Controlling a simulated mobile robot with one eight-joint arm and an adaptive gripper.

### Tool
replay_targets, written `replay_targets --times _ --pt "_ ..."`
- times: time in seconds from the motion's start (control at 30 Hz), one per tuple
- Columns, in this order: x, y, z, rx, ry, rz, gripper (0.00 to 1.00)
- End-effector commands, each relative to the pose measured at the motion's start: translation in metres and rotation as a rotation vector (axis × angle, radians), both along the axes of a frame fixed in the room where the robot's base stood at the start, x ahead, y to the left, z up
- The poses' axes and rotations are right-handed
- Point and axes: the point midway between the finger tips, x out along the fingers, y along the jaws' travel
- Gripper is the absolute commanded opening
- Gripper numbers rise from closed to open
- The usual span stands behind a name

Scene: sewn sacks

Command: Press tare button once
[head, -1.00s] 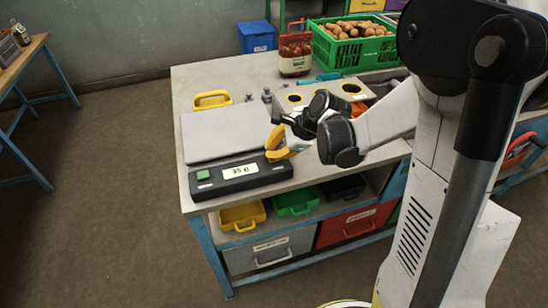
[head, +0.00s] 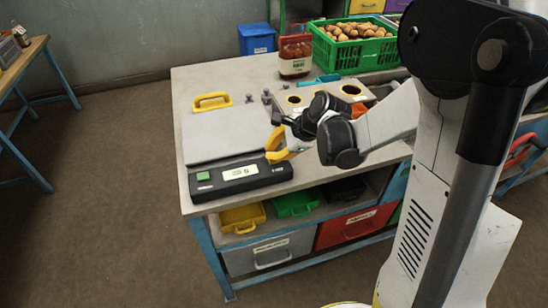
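The scale has a flat grey plate (head: 222,136) and a black front panel (head: 262,177) at the table's near left corner. A green button (head: 203,176) sits at the panel's left end; I cannot read a label for it. The white display (head: 240,172) has dark characters too small to read surely. My gripper (head: 277,147), with yellow fingers, is beside the right end of the scale, above the table and apart from the green button. Nothing is seen held. The finger gap is too small and angled to judge.
Coloured bins are below.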

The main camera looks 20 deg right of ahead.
Motion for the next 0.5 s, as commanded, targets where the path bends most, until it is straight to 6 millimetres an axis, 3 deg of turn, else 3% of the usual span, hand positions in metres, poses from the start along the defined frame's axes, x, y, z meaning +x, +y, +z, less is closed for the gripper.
replay_targets --times 0.17,0.5 --pt "-0.0001 0.0 0.0112 0.0 0.0 0.0 0.0" --pt "0.0 0.0 0.0114 0.0 0.0 0.0 0.0"
